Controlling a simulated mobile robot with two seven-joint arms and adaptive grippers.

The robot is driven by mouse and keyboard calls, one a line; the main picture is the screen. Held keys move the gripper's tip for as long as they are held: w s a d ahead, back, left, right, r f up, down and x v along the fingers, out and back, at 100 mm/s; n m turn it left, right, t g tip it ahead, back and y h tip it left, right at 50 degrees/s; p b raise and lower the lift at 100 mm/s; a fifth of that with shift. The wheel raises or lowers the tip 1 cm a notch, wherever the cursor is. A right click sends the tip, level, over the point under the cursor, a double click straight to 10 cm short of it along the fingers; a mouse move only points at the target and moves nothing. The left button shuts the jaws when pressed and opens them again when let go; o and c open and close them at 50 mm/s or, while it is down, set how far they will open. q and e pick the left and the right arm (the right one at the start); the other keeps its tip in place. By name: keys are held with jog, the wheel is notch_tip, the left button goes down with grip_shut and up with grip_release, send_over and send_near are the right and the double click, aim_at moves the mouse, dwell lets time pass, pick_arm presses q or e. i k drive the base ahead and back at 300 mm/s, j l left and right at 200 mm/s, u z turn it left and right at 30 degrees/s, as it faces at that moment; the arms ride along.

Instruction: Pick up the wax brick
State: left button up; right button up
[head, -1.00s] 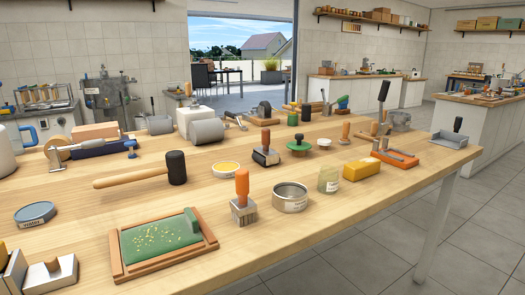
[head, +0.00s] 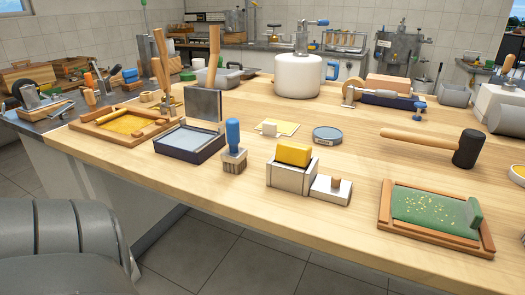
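A yellow-orange block (head: 294,154), which looks like a wax brick, sits in the top of a pale, open box-like holder (head: 289,178) near the table's front edge, at the middle of the head view. Its lower part is hidden by the holder walls. A second yellow block on the right part of the table shows only in the earlier frame, so I cannot tell which one is the wax brick. Neither of my grippers is in view.
A pale block with a wooden knob (head: 332,188) adjoins the holder. A blue-handled brush (head: 233,147) stands left, near a dark tray (head: 188,145). A green framed board (head: 427,211) and a mallet (head: 430,140) lie right. Bare wood (head: 350,235) lies in front.

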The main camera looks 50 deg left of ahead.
aim_at(288, 153)
jog(key=u, duration=1.25)
jog(key=l, duration=0.1)
